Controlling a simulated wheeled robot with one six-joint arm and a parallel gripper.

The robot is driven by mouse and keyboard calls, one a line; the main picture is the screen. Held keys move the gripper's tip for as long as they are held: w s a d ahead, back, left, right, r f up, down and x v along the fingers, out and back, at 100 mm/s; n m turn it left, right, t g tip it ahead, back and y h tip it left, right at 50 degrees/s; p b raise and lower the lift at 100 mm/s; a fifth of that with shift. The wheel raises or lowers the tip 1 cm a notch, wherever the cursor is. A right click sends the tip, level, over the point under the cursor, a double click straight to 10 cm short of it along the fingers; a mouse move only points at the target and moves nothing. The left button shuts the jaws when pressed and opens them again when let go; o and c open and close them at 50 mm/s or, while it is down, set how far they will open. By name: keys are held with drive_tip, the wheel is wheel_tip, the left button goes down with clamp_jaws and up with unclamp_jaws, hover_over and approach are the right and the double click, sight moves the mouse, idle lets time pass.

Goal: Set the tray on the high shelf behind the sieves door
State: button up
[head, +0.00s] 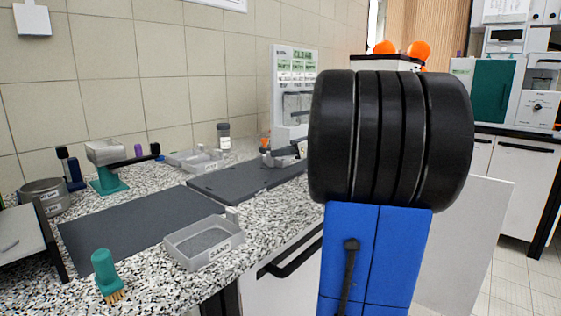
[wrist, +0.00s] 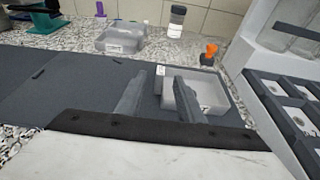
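My gripper (wrist: 160,80) has two grey fingers, apart, in the wrist view. A pale grey tray (wrist: 210,102) with a small white label lies beyond them on the dark mat. The right finger covers part of its left side, and its left end shows between the fingers. I cannot tell whether they touch. In the head view my gripper (head: 285,153) is small and dark at the mat's far end. A similar labelled tray (head: 205,255) stands near the bench's front edge. Another tray (head: 190,164) stands at the back. A white cabinet (head: 281,75) with clear panels stands behind the gripper; I cannot make out its door state.
The speckled bench (head: 150,268) holds dark mats (head: 140,225), a green-handled brush (head: 103,272), a metal pan (head: 45,196) and a dark-capped jar (head: 224,140). An orange-topped item (wrist: 210,49) stands just behind the tray. A black labelled rack (wrist: 290,118) lies at right in the wrist view.

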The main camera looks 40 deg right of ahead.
drive_tip(key=shift+x, duration=3.35)
drive_tip(key=shift+r, duration=0.1)
clamp_jaws()
